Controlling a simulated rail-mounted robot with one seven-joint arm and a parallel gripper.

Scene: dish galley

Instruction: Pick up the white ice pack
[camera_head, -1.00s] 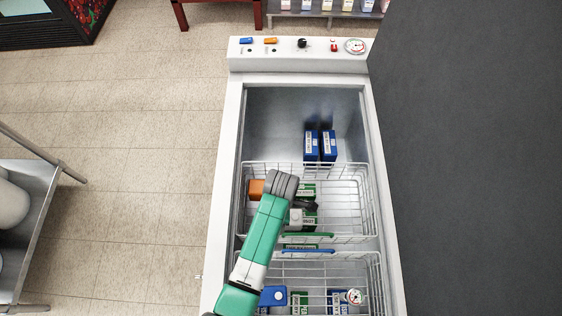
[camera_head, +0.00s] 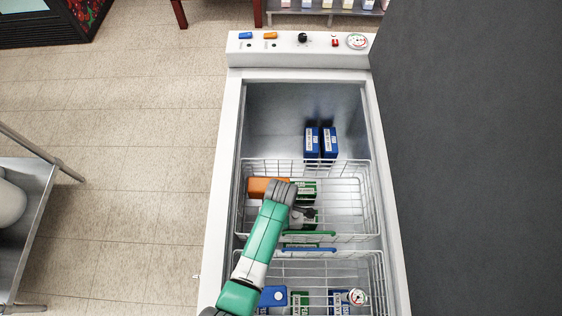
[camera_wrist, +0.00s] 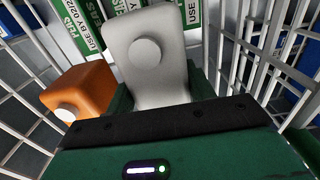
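The white ice pack (camera_wrist: 148,60), a pale block with a round cap, stands in the wrist view right in front of my gripper (camera_wrist: 162,98). Its lower end is hidden behind the gripper's green body. Dark green parts flank its lower sides; I cannot tell whether they press on it. In the head view my gripper (camera_head: 303,214) is down in the upper wire basket (camera_head: 345,205), and my arm hides most of what is under it.
An orange block (camera_wrist: 80,92) with a white cap lies left of the ice pack. Green-and-white boxes (camera_wrist: 88,22) are behind it. Basket wires rise close on both sides. Two blue boxes (camera_head: 312,143) stand beyond the basket. The basket's right part is clear.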

